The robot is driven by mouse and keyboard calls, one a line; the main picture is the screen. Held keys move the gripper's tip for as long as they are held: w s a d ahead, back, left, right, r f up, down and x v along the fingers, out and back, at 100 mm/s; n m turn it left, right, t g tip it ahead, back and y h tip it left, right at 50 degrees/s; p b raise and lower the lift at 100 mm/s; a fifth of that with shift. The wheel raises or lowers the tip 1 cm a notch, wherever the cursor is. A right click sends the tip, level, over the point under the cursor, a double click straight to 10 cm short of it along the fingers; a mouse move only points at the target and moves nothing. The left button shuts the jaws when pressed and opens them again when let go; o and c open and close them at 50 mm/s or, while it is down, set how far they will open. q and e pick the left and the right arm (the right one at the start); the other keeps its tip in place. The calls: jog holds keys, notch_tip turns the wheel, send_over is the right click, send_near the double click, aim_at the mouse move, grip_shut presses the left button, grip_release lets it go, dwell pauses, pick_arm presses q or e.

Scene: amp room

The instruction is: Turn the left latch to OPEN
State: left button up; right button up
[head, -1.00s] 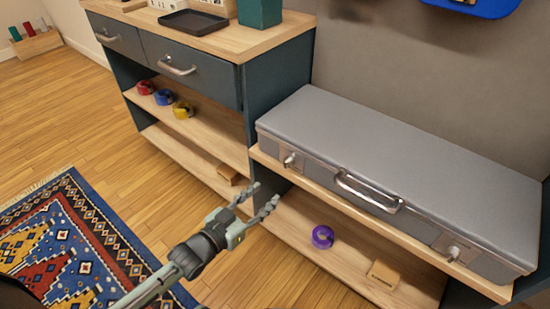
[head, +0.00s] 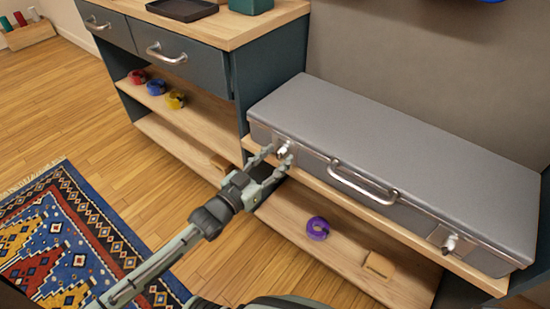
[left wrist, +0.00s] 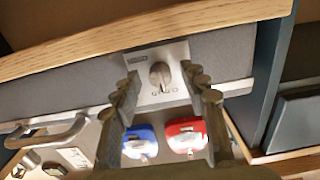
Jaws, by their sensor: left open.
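The grey case (head: 390,150) lies closed on a wooden shelf at the right of the head view. Its left latch (head: 283,149) is a silver knob on a metal plate at the left of the front face. In the left wrist view the latch knob (left wrist: 160,75) stands between and beyond my open fingertips. My left gripper (head: 273,160) is open in front of the left latch, with its fingers on either side of the knob; contact cannot be told. It also shows in the left wrist view (left wrist: 161,84). The right latch (head: 450,243) is at the case's other end. My right gripper is not seen.
A silver handle (head: 362,183) sits between the latches. The shelf edge (head: 400,233) runs just below the case. A purple roll (head: 318,228) and a wooden block (head: 379,266) lie on the lower shelf. A drawer cabinet (head: 185,63) stands left.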

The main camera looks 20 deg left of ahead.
pick_arm(q)
jog(key=shift+c, duration=0.2)
grip_shut()
